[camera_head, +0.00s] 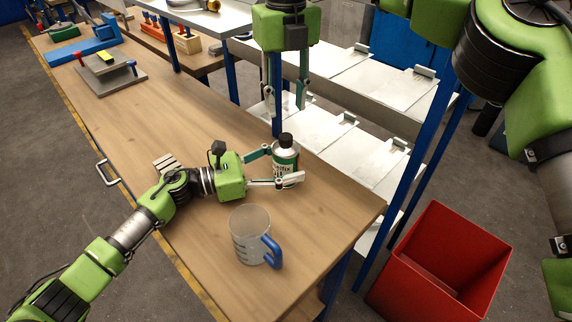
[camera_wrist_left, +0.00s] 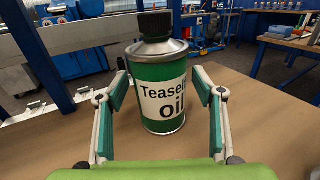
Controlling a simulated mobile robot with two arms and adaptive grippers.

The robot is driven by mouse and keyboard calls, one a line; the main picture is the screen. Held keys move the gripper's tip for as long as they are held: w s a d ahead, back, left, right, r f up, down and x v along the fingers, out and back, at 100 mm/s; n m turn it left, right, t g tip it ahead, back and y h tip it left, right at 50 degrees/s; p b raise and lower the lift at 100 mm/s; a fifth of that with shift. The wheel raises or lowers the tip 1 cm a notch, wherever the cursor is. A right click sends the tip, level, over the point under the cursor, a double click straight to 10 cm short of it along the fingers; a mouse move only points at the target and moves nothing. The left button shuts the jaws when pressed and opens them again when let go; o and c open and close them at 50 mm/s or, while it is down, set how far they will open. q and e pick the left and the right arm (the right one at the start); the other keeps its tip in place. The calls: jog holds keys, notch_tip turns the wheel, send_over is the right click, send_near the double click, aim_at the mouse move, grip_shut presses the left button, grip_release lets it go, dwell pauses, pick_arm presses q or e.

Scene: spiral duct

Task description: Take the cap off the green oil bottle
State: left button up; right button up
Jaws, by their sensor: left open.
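The green oil bottle (camera_head: 285,164) stands upright on the wooden workbench, with a white label and a black cap (camera_head: 286,140) on top. It also shows in the left wrist view (camera_wrist_left: 160,72), where its black cap (camera_wrist_left: 155,24) is on the neck. My left gripper (camera_head: 274,166) is open, with one finger on each side of the bottle; in the left wrist view gaps show between the fingers (camera_wrist_left: 160,105) and the bottle. My right gripper (camera_head: 286,104) hangs pointing down above and behind the bottle, its fingers apart and nothing between them.
A clear measuring jug (camera_head: 250,236) with a blue handle stands on the workbench (camera_head: 190,215) near its front. A red bin (camera_head: 440,262) is on the floor at the right. White shelves (camera_head: 375,150) with blue posts stand behind the bench. Blue tools and a metal plate lie at the far left.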

aim_at(286, 136)
pick_arm(q)
grip_shut()
pick_arm(e)
jog(key=m, duration=0.3)
jog(key=shift+m, duration=0.4)
jog(key=m, duration=0.5)
jog(key=shift+m, duration=0.3)
jog(key=m, duration=0.3)
jog(key=shift+m, duration=0.3)
jog(key=m, duration=0.4)
jog(key=shift+m, duration=0.3)
jog(key=shift+f+m, duration=0.3)
jog(key=shift+f, duration=0.05)
notch_tip(286, 136, down, 7)
jog(key=shift+f, duration=0.15)
